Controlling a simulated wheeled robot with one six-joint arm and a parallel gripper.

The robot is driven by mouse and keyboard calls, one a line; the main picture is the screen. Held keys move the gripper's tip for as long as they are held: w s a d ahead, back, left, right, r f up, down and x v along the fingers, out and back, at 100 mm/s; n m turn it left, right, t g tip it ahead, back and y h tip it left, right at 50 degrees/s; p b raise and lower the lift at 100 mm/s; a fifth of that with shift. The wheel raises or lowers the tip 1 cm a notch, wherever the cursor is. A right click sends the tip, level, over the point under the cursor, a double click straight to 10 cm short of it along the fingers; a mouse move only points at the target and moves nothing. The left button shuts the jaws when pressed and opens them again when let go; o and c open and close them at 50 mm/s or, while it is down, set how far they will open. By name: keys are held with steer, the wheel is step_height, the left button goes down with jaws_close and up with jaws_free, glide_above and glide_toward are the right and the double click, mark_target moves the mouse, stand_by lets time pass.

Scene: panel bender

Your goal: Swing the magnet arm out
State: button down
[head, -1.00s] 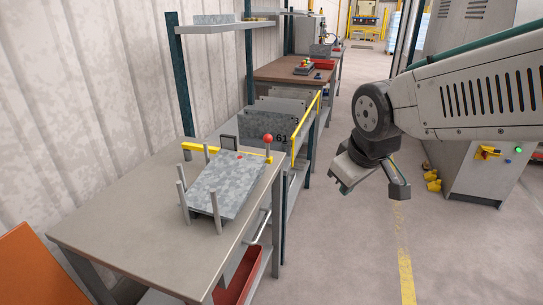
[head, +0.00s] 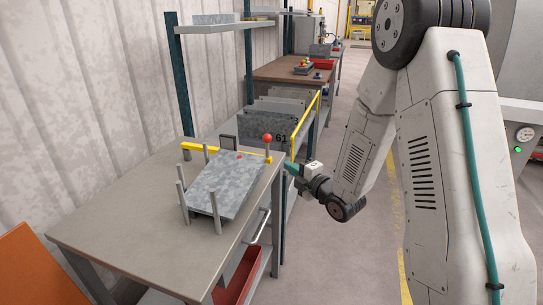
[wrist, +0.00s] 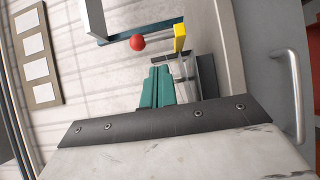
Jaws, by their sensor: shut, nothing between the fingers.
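The magnet arm is a yellow bar (head: 193,147) at the back of the bench, passing behind a tilted grey sheet stack. Its near end carries a post with a red ball knob (head: 267,138) at the bench's right edge. In the wrist view the red knob (wrist: 137,42) and the yellow end (wrist: 180,38) show beyond my fingertips. My gripper (head: 288,167), with teal fingers, is just right of the knob and lower in the picture, apart from it. The fingers (wrist: 158,68) are together and empty.
The grey sheet stack (head: 225,185) stands between several upright pegs on the bench (head: 130,215). Grey plates (head: 265,127) in a rack with a yellow rail (head: 304,130) stand behind. A red bin (head: 240,275) sits below. The floor aisle right of the bench is clear.

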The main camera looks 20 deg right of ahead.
stand_by(0.3)
steer(key=x, duration=1)
steer(key=shift+a, duration=0.1)
